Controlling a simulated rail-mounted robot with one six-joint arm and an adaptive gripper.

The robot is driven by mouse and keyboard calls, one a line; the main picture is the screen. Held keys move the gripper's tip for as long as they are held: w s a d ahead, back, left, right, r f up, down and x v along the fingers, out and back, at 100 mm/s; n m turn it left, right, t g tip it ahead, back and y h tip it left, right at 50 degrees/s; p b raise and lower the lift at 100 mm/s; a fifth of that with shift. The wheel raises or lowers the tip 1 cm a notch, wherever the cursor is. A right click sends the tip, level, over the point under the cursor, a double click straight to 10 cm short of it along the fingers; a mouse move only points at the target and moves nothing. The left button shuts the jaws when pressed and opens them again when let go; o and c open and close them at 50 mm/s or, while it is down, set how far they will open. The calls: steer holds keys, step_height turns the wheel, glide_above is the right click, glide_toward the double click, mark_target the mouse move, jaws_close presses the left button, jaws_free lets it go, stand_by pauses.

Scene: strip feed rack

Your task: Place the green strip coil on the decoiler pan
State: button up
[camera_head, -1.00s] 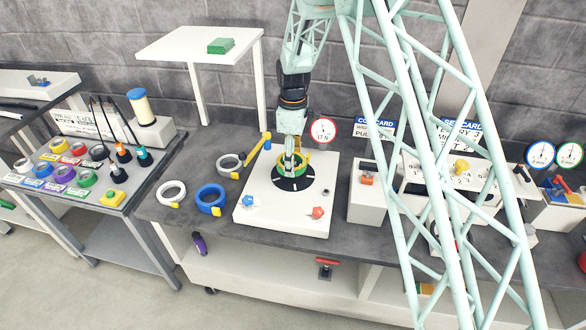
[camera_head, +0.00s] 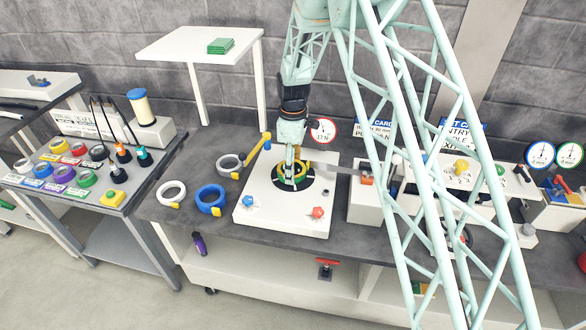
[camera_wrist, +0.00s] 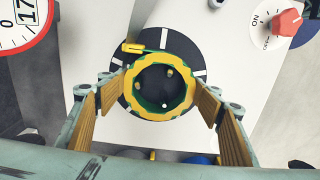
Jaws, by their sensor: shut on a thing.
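The green strip coil (camera_head: 304,171), a ring with yellow on it, is at the black decoiler pan (camera_head: 291,185) on the white machine block. In the wrist view the coil (camera_wrist: 131,88) is over the middle of the white-marked pan (camera_wrist: 150,38), roughly centred. My gripper (camera_head: 291,176) points down at the coil. In the wrist view the fingers (camera_wrist: 158,100) straddle the ring and are shut on it. Whether the coil's underside touches the pan cannot be told. The coil's far side is partly hidden by my gripper in the head view.
A round gauge (camera_head: 323,130) stands behind the pan and a yellow arm (camera_head: 257,150) to its left. Blue (camera_head: 275,202) and red (camera_head: 318,212) knobs are on the block's front. Blue (camera_head: 211,199), white (camera_head: 171,194) and grey (camera_head: 231,166) coils lie to the left.

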steer(key=shift+f, duration=0.15)
steer(key=o, duration=1)
step_height(320, 180, up, 12)
steer(key=shift+r, duration=0.15)
stand_by(0.3)
steer(key=shift+r, duration=0.15)
stand_by(0.8)
